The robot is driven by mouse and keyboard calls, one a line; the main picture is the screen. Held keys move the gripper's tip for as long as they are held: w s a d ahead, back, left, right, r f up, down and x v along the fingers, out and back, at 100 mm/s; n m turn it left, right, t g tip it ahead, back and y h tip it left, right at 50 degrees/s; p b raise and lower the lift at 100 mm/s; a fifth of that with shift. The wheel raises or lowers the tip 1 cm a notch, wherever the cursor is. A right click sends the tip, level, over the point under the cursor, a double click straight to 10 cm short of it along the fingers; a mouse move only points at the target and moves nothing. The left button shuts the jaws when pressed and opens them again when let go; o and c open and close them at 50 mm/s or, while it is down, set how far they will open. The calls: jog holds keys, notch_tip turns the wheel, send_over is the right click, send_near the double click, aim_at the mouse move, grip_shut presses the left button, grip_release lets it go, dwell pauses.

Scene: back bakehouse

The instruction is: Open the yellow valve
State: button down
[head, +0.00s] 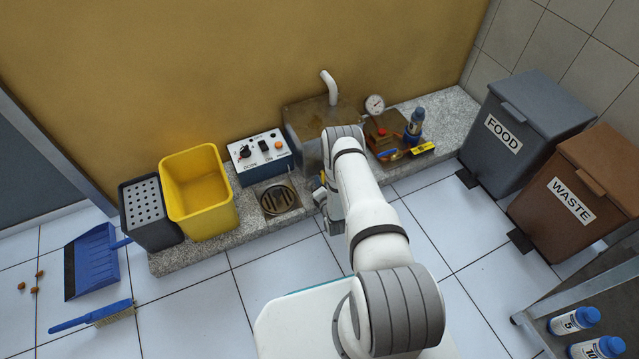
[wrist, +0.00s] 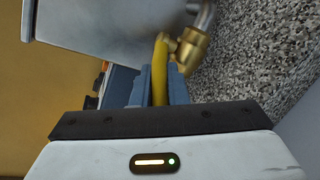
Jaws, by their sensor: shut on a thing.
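The yellow valve is a yellow lever (wrist: 160,62) on a brass body (wrist: 190,50), seen close in the wrist view. A grey metal pipe joins the brass body at the top. My gripper (wrist: 158,90) has its blue-grey fingers on both sides of the lever and is shut on it. The lever runs down from the brass body between the fingers; its lower end is hidden. In the head view my gripper (head: 326,196) is low at the front of the metal tank (head: 304,118), and my arm hides most of the valve.
Left of the tank stand a control box (head: 262,162), a yellow bin (head: 206,218) and a dark perforated bin (head: 150,230). A floor drain (head: 278,199) is close to my gripper. A gauge (head: 375,104) and a blue bottle (head: 416,121) stand right. FOOD (head: 520,105) and WASTE (head: 590,175) bins stand further right.

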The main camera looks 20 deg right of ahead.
jog(key=shift+w+a, duration=0.15)
jog(key=c, duration=1.4)
grip_release()
jog(key=shift+c, duration=0.2)
jog(key=p+v, duration=0.3)
jog(key=v, duration=0.5)
jog(key=shift+f, duration=0.1)
